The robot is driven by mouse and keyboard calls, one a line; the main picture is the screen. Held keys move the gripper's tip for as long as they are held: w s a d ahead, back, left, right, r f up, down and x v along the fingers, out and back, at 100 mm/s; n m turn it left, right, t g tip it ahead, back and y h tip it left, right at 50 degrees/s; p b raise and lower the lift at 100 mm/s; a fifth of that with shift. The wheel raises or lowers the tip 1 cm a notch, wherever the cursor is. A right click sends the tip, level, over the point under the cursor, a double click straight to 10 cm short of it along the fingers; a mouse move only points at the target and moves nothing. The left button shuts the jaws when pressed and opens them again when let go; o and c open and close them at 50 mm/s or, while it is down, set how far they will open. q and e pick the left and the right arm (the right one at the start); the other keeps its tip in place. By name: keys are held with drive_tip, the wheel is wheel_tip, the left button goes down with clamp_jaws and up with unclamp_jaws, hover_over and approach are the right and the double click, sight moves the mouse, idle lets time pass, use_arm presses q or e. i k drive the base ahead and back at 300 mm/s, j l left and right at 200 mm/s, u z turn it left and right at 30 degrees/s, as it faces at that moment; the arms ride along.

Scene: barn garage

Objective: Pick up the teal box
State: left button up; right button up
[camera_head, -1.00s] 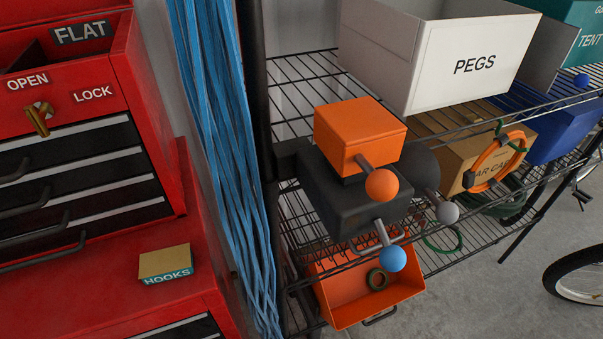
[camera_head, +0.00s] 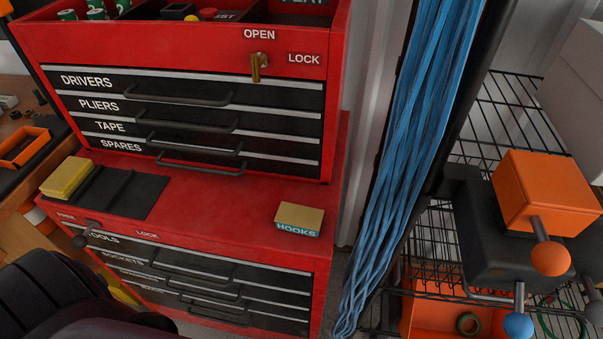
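A small box labelled HOOKS (camera_head: 298,219) lies on the red top of the lower tool chest, near its right end. Its top is tan and its front side is teal with white lettering. It is the only box with teal on it that I see now. Neither of my grippers shows in the view, so I cannot see whether they are open or shut.
The red upper chest (camera_head: 185,50) with black drawers stands behind the box. A yellow block (camera_head: 66,177) and a black mat (camera_head: 120,192) lie to its left. Blue strands (camera_head: 415,130) hang to its right, beside a wire shelf with an orange-topped device (camera_head: 540,185). Red surface around the box is clear.

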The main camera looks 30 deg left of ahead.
sight(291, 217)
drive_tip(key=u, duration=0.8)
